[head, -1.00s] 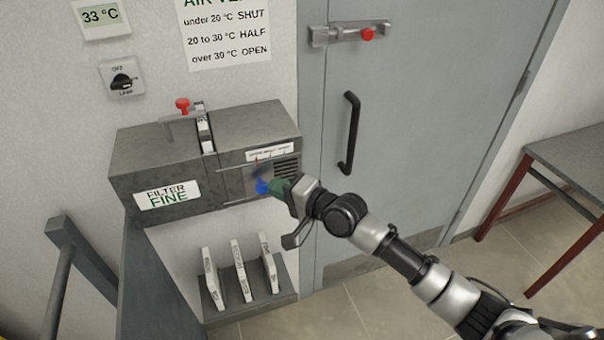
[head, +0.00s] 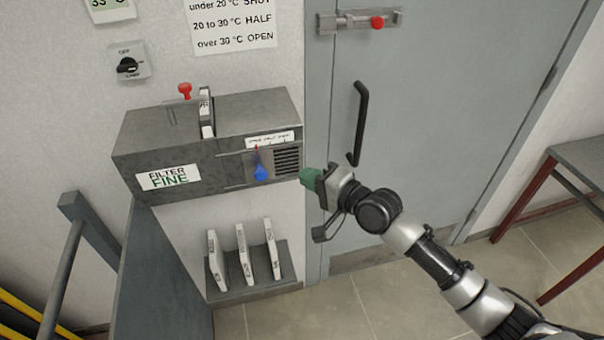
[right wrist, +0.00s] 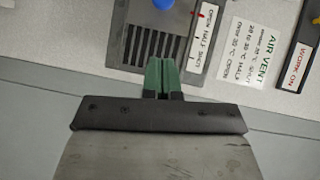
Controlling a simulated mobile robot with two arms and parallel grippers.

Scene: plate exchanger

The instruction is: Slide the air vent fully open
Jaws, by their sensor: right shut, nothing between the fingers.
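The air vent's blue knob (head: 261,173) stands on the front of the grey housing, left of the dark slotted grille (head: 287,161). A red pointer (head: 257,147) above the knob is near the left end of the scale label (head: 270,139). In the right wrist view the label (right wrist: 203,35) reads OPEN, HALF, SHUT, with the red pointer close to OPEN; the knob (right wrist: 163,4) is cut off at the top. My right gripper (head: 308,179), with green fingertips, is shut and empty, right of the grille and apart from the knob. My left gripper is not in view.
The grey housing (head: 185,150) carries a FILTER FINE label. A notice (head: 232,25) says over 30 °C OPEN; a display above left shows 33. A rack (head: 245,275) holds white filters below. A grey door with a black handle (head: 358,122) is at right.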

